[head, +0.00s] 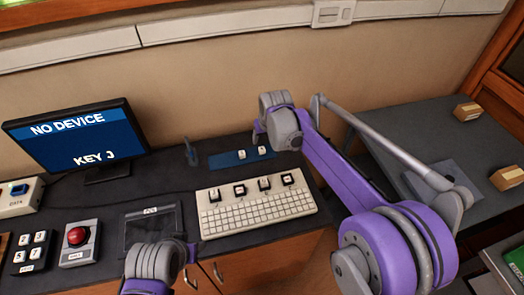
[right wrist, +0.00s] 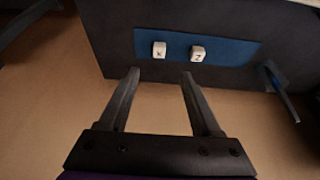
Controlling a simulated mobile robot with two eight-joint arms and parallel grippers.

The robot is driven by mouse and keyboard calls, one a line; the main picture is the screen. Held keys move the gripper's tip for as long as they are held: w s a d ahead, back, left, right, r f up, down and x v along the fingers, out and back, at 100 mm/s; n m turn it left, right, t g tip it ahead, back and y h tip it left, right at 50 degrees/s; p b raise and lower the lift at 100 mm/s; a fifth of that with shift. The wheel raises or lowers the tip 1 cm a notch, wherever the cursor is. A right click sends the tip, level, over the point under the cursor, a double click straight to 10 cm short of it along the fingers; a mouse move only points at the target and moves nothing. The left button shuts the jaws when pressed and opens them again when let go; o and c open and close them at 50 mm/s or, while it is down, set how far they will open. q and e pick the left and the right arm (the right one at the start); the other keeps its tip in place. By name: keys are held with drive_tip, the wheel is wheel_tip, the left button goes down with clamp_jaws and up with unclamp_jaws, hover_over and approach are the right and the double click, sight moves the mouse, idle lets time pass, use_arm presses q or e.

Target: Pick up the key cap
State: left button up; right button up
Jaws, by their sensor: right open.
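Two white key caps lie on a blue mat (head: 228,160) behind the keyboard. In the right wrist view, the left cap (right wrist: 159,49) has a letter that looks like K or X, and the right cap (right wrist: 197,53) looks like Z. My right gripper (right wrist: 158,76) is open and empty, its fingertips pointing toward the mat with the caps beyond them. In the head view, the right gripper (head: 259,132) is above the mat area, its fingers partly hidden. My left gripper (head: 186,256) is low in front of the desk, its jaw state unclear.
A white keyboard (head: 258,213) has several raised dark keys along its back. A monitor (head: 80,138) reads "NO DEVICE" and "KEY J". A blue upright tool (right wrist: 278,85) stands beside the mat. A red button box (head: 79,246) is at left. Small boxes (head: 466,111) sit at right.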

sight(262, 148)
drive_tip(key=x, duration=1)
drive_tip(key=shift+w+d, duration=0.1)
clamp_jaws()
